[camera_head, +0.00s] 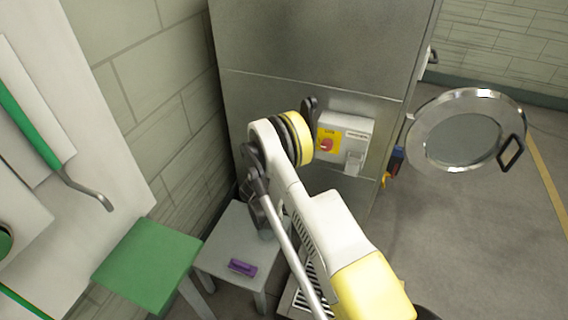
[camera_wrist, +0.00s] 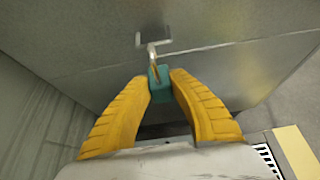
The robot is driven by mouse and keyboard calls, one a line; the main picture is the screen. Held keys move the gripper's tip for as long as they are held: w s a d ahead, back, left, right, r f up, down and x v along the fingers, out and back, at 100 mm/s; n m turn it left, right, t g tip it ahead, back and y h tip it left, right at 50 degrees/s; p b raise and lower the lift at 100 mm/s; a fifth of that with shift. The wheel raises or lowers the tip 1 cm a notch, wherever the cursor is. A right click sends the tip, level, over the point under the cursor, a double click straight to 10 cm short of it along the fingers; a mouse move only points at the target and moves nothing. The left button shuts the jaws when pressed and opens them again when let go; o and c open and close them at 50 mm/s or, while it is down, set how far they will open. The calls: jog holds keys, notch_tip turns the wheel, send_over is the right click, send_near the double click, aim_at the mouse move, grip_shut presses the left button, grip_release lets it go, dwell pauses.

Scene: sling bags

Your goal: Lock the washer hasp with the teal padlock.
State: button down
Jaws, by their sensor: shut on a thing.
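The teal padlock (camera_wrist: 160,88) sits between the two yellow fingers of my gripper (camera_wrist: 160,77) in the wrist view, and the fingers are shut on its body. Its brass shackle (camera_wrist: 154,65) points up, toward a bent grey metal bracket (camera_wrist: 152,44) on the metal panel. The shackle overlaps the bracket's lower end in the picture; I cannot tell whether it hangs on it. In the head view my arm hides the padlock. A grey box with a red and yellow switch (camera_head: 327,144) is on the machine's front, with a small grey fitting (camera_head: 354,162), perhaps the hasp.
The round metal door (camera_head: 431,110) stands open at the right. Small blue, red and yellow items (camera_head: 397,160) hang at the machine's edge. A grey stool (camera_head: 222,236) bears a purple block (camera_head: 243,267). A green-topped stool (camera_head: 150,262) stands left. The floor at right is clear.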

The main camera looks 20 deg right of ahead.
jog(key=shift+s+a, duration=1)
jog(key=shift+s, duration=0.05)
